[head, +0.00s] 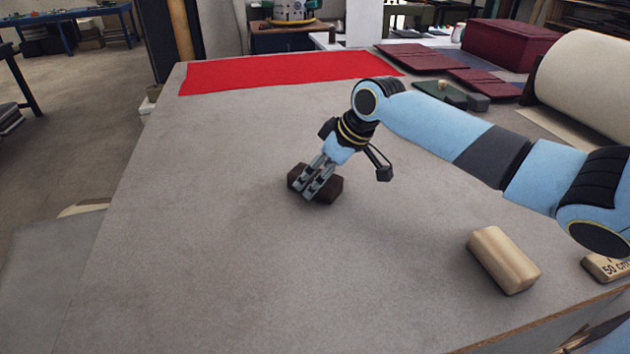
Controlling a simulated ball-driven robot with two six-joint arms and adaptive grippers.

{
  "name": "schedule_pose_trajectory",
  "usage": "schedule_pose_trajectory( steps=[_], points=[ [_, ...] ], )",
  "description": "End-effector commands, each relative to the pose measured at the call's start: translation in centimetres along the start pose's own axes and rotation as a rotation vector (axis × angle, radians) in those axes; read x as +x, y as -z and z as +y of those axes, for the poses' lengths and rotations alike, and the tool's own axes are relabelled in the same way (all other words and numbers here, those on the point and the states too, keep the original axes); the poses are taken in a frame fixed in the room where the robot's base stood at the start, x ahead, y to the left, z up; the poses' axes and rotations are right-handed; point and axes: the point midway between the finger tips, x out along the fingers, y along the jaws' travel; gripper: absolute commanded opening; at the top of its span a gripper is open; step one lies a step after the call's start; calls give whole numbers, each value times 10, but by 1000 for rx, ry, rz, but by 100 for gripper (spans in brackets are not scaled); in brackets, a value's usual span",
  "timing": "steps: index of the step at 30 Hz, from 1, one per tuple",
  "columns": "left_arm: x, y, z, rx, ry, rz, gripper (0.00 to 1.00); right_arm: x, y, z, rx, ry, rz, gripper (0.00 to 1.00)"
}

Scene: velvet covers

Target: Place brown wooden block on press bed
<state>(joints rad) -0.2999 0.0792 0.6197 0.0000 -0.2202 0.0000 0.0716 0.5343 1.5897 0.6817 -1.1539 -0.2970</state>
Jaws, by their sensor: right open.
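A dark brown wooden block (329,191) lies on the grey table in the middle of the head view. My right gripper (315,186) reaches down to it from above, with its open fingers at the block and covering part of it. Whether the fingers touch the block cannot be told. I cannot make out a press bed for certain. My left gripper is not in view.
A pale wooden block (503,260) and a block marked "50 cm" (606,267) lie at the front right. A red cloth (285,72) covers the back. Maroon covers (417,58), a maroon box (509,44) and a pale roll (588,85) are back right. The table's left side is clear.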

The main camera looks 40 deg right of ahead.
Motion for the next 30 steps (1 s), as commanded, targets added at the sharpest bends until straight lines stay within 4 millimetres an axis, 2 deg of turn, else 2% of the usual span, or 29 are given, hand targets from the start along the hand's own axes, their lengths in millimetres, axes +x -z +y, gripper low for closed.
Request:
schedule_pose_trajectory(
  steps=[4,30],
  points=[
    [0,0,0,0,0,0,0,10,0,-1,0,1,-1,80],
    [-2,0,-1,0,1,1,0,14,-3,0,-1,0,-1,80]
  ],
)
